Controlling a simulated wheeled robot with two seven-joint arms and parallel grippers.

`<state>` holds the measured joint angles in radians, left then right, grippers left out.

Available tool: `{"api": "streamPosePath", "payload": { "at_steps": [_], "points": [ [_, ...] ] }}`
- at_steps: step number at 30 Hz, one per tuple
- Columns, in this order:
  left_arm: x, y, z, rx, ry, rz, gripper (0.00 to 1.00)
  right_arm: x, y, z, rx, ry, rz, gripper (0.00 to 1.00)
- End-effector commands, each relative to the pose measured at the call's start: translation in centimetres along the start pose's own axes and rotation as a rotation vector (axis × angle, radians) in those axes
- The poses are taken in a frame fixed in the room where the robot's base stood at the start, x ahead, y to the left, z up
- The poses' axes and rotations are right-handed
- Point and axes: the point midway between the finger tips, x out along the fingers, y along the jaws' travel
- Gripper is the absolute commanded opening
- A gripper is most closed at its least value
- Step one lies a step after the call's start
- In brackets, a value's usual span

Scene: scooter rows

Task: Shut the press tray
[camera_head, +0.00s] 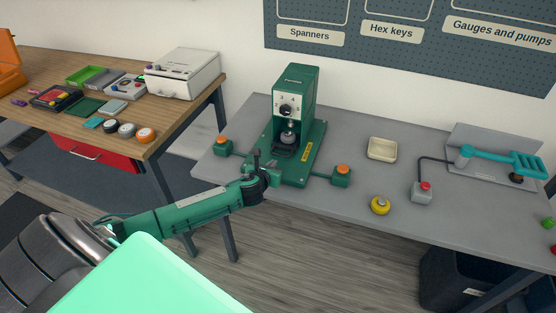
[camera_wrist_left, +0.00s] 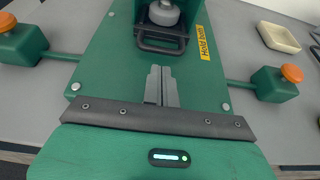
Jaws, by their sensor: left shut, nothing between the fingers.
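The green press (camera_head: 296,92) stands on the grey bench. Its dark tray (camera_head: 283,152) lies low at the front of the press, below the round grey ram (camera_head: 288,138). In the left wrist view the tray's dark handle bar (camera_wrist_left: 160,47) faces me and the ram (camera_wrist_left: 164,13) is above and behind it. My left gripper (camera_head: 257,158) is at the front of the press base. Its fingers (camera_wrist_left: 161,72) are shut with nothing between them and point at the handle, just short of it in the picture. I cannot tell whether they touch. My right gripper is not in view.
Orange-topped button boxes flank the press, one left (camera_head: 222,146) and one right (camera_head: 342,175). To the right are a cream dish (camera_head: 382,149), a yellow button (camera_head: 380,205), a red-button box (camera_head: 423,192) and a teal-handled fixture (camera_head: 500,158). A wooden table (camera_head: 170,132) with several items is left.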

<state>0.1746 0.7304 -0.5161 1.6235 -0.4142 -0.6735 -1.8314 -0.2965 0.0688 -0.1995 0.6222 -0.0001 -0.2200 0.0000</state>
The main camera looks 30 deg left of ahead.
Motion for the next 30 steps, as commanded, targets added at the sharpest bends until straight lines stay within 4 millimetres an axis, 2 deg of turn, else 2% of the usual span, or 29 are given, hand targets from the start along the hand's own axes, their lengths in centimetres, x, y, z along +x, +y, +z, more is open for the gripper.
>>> {"api": "streamPosePath", "payload": {
  "at_steps": [3, 9, 15, 25, 30],
  "points": [
    [1.8, 0.0, 0.1, -0.003, 0.000, 0.001, 0.00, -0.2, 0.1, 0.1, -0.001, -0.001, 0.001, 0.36],
    [3.8, 0.0, 0.0, -0.001, 0.000, 0.002, 0.00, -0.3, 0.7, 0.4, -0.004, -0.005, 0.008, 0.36],
    [4.5, 0.0, 0.0, 0.000, -0.001, 0.000, 0.00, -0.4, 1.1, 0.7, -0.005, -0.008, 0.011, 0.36],
    [4.5, 0.0, 0.0, 0.000, -0.001, 0.000, 0.00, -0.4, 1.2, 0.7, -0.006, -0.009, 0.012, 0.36],
    [6.0, 0.0, 0.6, 0.000, -0.002, 0.000, 0.00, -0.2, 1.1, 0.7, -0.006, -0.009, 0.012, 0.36]
  ]
}}
